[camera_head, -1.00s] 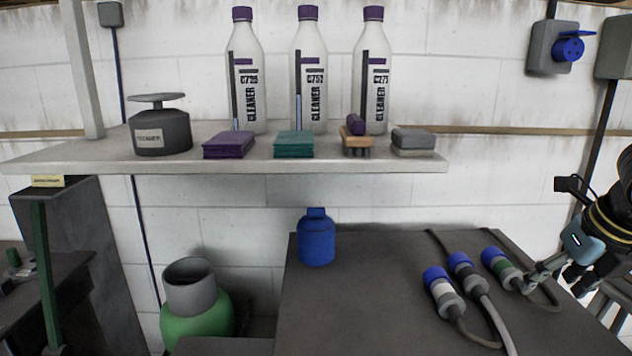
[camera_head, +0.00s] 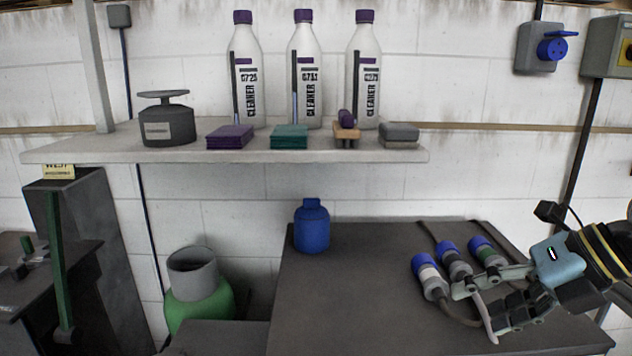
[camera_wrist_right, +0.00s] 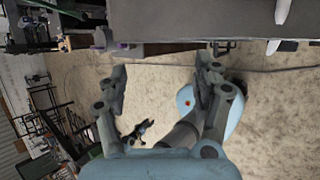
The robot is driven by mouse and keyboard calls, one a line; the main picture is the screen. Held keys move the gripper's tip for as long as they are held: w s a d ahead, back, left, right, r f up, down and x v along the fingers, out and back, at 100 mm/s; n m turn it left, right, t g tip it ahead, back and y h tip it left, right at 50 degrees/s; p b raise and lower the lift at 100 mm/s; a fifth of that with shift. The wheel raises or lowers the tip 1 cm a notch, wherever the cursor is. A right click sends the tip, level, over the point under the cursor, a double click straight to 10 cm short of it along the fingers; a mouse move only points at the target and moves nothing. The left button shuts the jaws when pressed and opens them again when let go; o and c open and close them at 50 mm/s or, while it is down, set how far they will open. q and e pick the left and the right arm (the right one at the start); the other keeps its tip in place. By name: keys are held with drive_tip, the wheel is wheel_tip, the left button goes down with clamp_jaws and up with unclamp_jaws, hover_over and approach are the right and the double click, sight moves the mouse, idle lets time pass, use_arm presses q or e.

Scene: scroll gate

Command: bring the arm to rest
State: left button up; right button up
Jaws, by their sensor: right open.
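My right gripper (camera_head: 474,308) comes in from the right edge of the head view, over the front right of the dark bench (camera_head: 345,300). Its fingers point left and are apart, with nothing between them. In the picture it overlaps the cables of the blue-capped plugs; I cannot tell whether it touches them. My left gripper is not in view.
Several blue-capped connectors (camera_head: 430,275) lie on the bench, beside the gripper. A blue bottle (camera_head: 312,228) stands at its back left. A shelf (camera_head: 250,153) above holds cleaner bottles (camera_head: 307,80) and sponges. The bench's middle is clear. A green container (camera_head: 200,307) stands left of it.

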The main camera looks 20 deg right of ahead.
drive_tip(key=w+a+r+m+t+y, duration=0.2)
drive_tip(key=a+r+m+t+y, duration=0.15)
drive_tip(key=a+r, duration=0.25)
wheel_tip(320, 180, up, 7)
drive_tip(key=w+d+m+t+h, duration=0.3)
drive_tip(key=m+t+h, duration=0.1)
drive_tip(key=m+t, duration=0.45)
drive_tip(key=s+d+f+m+g+h, duration=0.6)
drive_tip(key=d+f+m+h, duration=0.4)
drive_tip(key=m, duration=0.6)
drive_tip(key=s+a+f+m+g+y, duration=0.2)
drive_tip(key=s+a+f+g+y, duration=0.2)
drive_tip(key=s+a+f+g, duration=0.8)
drive_tip(key=s+d+f+t+b, duration=0.1)
drive_tip(key=s+f+b, duration=0.15)
drive_tip(key=f, duration=1.25)
drive_tip(key=s+f+t+b, duration=0.1)
drive_tip(key=f+b, duration=0.2)
drive_tip(key=f, duration=1.3)
drive_tip(key=s+d+f+g+b, duration=0.1)
drive_tip(key=s+f+b, duration=0.2)
drive_tip(key=s+f, duration=1.4)
drive_tip(key=shift+s+d+f+m, duration=0.15)
drive_tip(key=shift+s+f+m, duration=0.2)
drive_tip(key=shift+f+m, duration=0.1)
